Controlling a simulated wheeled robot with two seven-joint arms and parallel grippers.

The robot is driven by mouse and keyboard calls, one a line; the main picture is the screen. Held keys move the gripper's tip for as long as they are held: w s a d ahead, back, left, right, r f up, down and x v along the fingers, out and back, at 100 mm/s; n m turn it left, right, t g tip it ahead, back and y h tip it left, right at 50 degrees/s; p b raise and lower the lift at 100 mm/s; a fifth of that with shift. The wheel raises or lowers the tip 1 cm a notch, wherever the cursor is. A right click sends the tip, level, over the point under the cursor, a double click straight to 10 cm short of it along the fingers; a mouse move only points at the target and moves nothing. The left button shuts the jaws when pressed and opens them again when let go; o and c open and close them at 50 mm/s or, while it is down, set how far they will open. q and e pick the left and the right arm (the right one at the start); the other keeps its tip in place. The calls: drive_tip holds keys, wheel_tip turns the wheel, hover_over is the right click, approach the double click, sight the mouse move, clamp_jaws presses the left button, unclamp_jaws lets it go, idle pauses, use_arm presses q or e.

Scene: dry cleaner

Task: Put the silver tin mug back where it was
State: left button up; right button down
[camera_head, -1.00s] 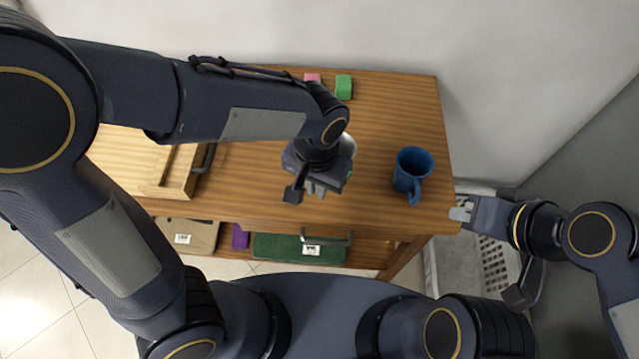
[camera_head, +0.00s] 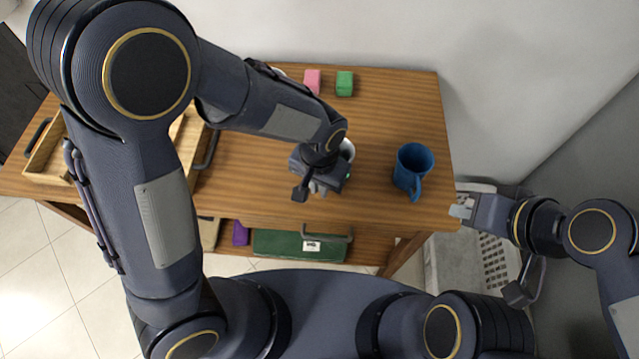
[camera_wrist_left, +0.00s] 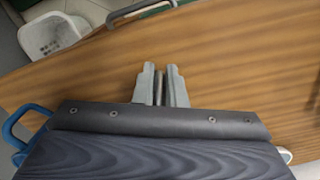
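A pale, rounded, cup-like thing (camera_head: 347,150) shows only in part behind my left gripper; it may be the silver tin mug, but I cannot tell. My left gripper (camera_head: 318,189) is over the middle of the wooden table (camera_head: 395,105), near its front. In the left wrist view its fingers (camera_wrist_left: 160,88) are close together with a narrow gap, and no mug shows between them. A pale rim (camera_wrist_left: 286,155) peeks out behind the gripper body there. My right gripper (camera_head: 460,211) is at the table's right front corner; its finger gap is unclear.
A blue mug (camera_head: 414,165) stands right of my left gripper. A pink block (camera_head: 312,80) and a green block (camera_head: 344,83) lie at the back. A wooden tray (camera_head: 48,158) is at the left, partly behind my arm. A pale basket (camera_head: 492,262) stands right of the table.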

use_arm(q)
drive_tip(key=o, duration=0.4)
wheel_tip(320, 180, up, 12)
drive_tip(key=s+a+r+n+t+h, duration=0.1)
drive_tip(key=s+a+n+t, duration=0.1)
drive_tip(key=a, duration=0.4)
drive_tip(key=s+a+r+n+t+h, duration=0.1)
drive_tip(key=s+a+n+t, duration=0.1)
drive_tip(key=s+a, duration=0.3)
drive_tip(key=s+a+r+n+t+h, duration=0.1)
drive_tip(key=s+a+n, duration=0.1)
drive_tip(key=s+a, duration=0.2)
drive_tip(key=shift+a+r+t+h, duration=0.2)
drive_tip(key=shift+a, duration=0.5)
drive_tip(key=shift+a+r+t+h, duration=0.15)
drive_tip(key=shift+a+t+h, duration=0.05)
drive_tip(key=shift+a, duration=0.45)
